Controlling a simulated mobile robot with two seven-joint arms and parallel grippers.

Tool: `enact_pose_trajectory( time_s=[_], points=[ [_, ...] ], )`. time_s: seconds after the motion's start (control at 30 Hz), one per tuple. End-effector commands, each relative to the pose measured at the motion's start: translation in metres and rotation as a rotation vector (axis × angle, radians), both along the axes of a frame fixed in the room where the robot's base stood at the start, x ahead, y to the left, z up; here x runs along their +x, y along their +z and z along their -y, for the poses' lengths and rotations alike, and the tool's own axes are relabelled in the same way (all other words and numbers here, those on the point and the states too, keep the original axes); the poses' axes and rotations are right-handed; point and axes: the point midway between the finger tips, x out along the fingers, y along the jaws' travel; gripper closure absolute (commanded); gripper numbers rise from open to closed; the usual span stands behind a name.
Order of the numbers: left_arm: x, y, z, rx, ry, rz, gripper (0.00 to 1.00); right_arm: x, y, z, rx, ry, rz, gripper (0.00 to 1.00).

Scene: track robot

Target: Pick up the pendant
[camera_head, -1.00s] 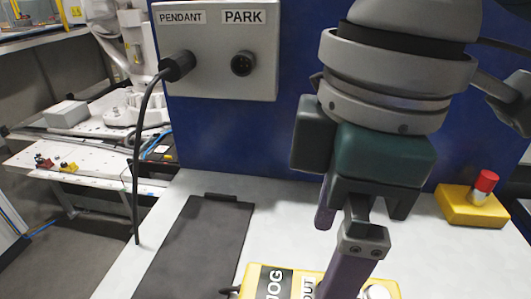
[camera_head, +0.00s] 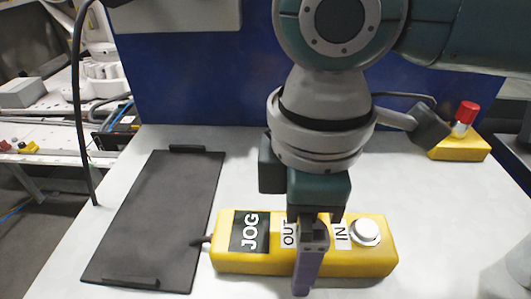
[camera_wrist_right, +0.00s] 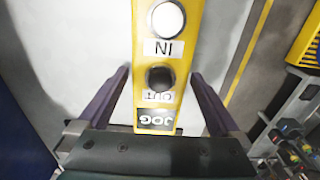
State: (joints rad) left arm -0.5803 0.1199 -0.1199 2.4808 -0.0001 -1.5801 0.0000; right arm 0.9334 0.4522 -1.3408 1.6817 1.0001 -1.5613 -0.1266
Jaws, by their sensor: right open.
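The pendant (camera_head: 270,262) is a yellow box marked JOG, OUT and IN, with a white button near its right end. It lies on the white tabletop. My right gripper (camera_head: 308,258) is over its middle, with the near purple finger in front of its near side. The far finger is hidden in the head view. In the right wrist view, the open right gripper (camera_wrist_right: 160,76) has one finger on each side of the pendant (camera_wrist_right: 145,60), with gaps beside it. A black button shows there next to OUT. My left gripper is not in view.
A dark grey mat (camera_head: 160,220) with end stops lies left of the pendant. A yellow box with a red button (camera_head: 466,112) stands at the back right. A black cable (camera_head: 80,110) hangs at the left. A blue panel (camera_head: 200,80) rises behind the tabletop.

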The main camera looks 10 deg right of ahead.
Motion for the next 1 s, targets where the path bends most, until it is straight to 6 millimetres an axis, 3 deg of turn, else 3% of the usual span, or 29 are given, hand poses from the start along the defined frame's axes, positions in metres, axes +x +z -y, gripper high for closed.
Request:
enact_pose_trajectory(
  time_s=[0.2,1.0],
  points=[
    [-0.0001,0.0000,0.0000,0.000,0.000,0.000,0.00,0.0001,-0.0009,-0.0001,0.000,0.000,0.000,0.00],
    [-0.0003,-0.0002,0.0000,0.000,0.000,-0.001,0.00,0.0002,-0.0003,0.0001,0.000,0.000,0.000,0.90]
  ],
)
